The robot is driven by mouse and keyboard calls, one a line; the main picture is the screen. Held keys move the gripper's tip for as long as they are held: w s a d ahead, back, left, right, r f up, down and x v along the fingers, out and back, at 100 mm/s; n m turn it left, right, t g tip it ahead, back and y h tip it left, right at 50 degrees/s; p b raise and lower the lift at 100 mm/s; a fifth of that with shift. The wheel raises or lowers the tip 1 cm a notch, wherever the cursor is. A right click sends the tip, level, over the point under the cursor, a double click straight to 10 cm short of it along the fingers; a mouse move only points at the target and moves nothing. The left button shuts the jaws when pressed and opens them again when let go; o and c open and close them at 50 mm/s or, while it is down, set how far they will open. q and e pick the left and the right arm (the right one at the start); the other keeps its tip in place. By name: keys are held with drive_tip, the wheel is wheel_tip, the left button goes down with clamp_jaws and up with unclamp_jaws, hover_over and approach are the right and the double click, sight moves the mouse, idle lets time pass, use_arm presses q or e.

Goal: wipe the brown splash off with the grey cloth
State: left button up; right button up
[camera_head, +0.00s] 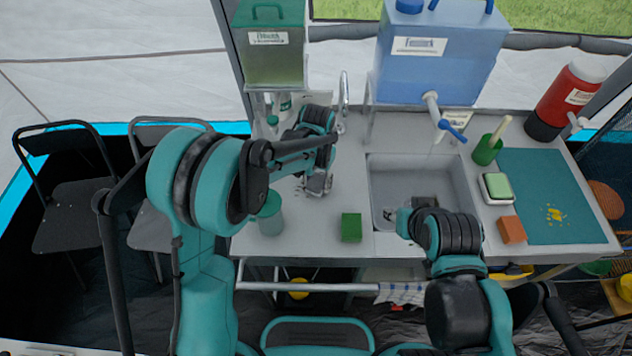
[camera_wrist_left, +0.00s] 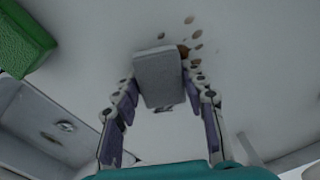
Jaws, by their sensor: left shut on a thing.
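The grey cloth (camera_wrist_left: 158,78) shows in the left wrist view as a thick, folded pad between my left fingers. My left gripper (camera_head: 319,185) is shut on it, low over the counter left of the sink. The brown splash (camera_wrist_left: 196,47) is a scatter of brown spots on the pale counter, beside and beyond the cloth's far right edge; the cloth may hide part of it. In the head view the cloth and splash are too small or covered to make out well. My right gripper (camera_head: 391,214) is over the sink, and its fingers are too unclear to read.
The sink (camera_head: 412,178) is right of my left gripper. A green block (camera_head: 351,227) and a green-grey cup (camera_head: 270,214) stand near the front edge. A tap (camera_head: 344,97) rises behind. A green sponge (camera_head: 497,187), orange block (camera_head: 511,229) and teal mat (camera_head: 540,175) lie right.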

sight(318, 180)
use_arm(q)
drive_tip(key=shift+d+r, duration=0.1)
drive_tip(key=shift+d, duration=0.2)
drive_tip(key=shift+d+r+p, duration=0.15)
drive_tip(key=shift+r+p, duration=0.35)
drive_tip(key=shift+r, duration=0.3)
drive_tip(key=shift+a+r+p, duration=0.3)
drive_tip(key=shift+r+p, duration=0.25)
drive_tip(key=shift+r, duration=0.15)
wheel_tip(318, 180, up, 2)
drive_tip(key=shift+d+r+p, duration=0.1)
drive_tip(key=shift+d+p, duration=0.05)
drive_tip(key=shift+p, duration=0.6)
drive_tip(key=shift+r+p, duration=0.7)
drive_tip(key=shift+r, duration=0.5)
use_arm(e)
drive_tip(key=r, duration=0.3)
drive_tip(key=d+r, duration=0.1)
drive_tip(key=r, duration=0.1)
drive_tip(key=shift+s, duration=0.35)
use_arm(q)
drive_tip(key=shift+s, duration=0.1)
use_arm(e)
drive_tip(key=shift+a, duration=0.1)
